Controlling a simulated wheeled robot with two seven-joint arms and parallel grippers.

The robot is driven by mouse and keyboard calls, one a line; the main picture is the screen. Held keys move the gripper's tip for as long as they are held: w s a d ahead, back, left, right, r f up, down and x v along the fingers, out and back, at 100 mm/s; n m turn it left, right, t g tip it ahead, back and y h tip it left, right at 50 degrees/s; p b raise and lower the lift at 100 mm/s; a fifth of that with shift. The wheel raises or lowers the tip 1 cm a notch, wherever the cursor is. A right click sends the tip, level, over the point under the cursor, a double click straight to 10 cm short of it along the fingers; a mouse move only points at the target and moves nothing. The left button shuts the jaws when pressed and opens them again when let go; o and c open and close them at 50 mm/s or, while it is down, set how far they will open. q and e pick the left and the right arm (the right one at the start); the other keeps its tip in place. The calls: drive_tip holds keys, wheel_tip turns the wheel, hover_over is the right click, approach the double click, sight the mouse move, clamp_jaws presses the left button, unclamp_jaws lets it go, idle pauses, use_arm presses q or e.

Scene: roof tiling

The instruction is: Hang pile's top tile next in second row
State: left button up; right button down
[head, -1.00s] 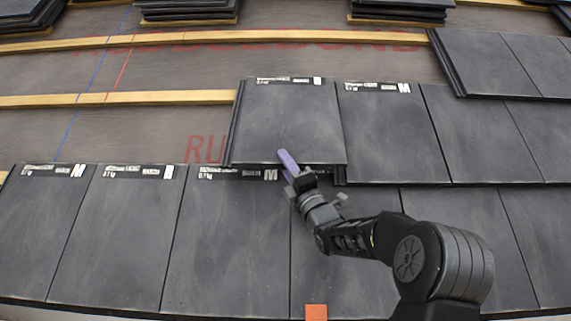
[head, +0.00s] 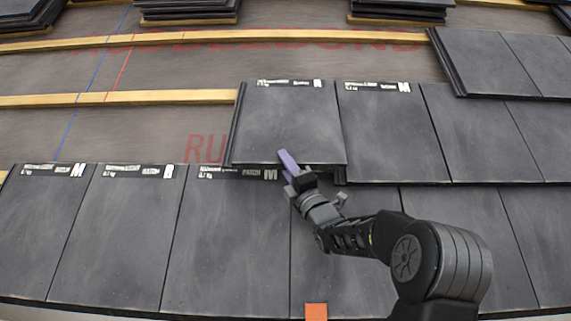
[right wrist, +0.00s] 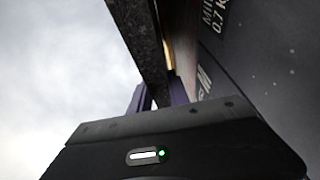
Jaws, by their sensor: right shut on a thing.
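My right gripper (head: 289,164) is shut on the lower edge of a dark grey tile (head: 287,122) in the head view. This tile lies at the left end of the second row, beside its right neighbour (head: 388,130). Its top edge is at the middle batten (head: 150,98) and its lower edge overlaps the tops of the first-row tiles (head: 228,235). In the right wrist view the purple fingers (right wrist: 178,92) are at the tile's edge (right wrist: 140,40). Whether the tile rests fully flat cannot be told. My left gripper is not in view.
Piles of tiles (head: 190,10) stand at the top, another (head: 400,10) to their right. Third-row tiles (head: 490,65) lie at upper right. Bare underlay (head: 120,135) with blue and red lines is left of the held tile. An orange square (head: 316,312) is at the bottom.

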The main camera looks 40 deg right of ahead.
drive_tip(key=shift+s+a+r, duration=0.1)
drive_tip(key=shift+a+r, duration=0.05)
drive_tip(key=shift+r, duration=0.1)
idle(0.5)
drive_tip(key=c, duration=1.2)
unclamp_jaws()
drive_tip(key=shift+f, duration=0.15)
drive_tip(key=shift+o, duration=0.2)
drive_tip(key=shift+f, duration=0.25)
drive_tip(key=shift+b+v, duration=1.1)
drive_tip(key=shift+v, duration=1.25)
drive_tip(key=shift+r+v, duration=0.2)
drive_tip(key=shift+v, duration=1.2)
drive_tip(key=shift+s, duration=0.1)
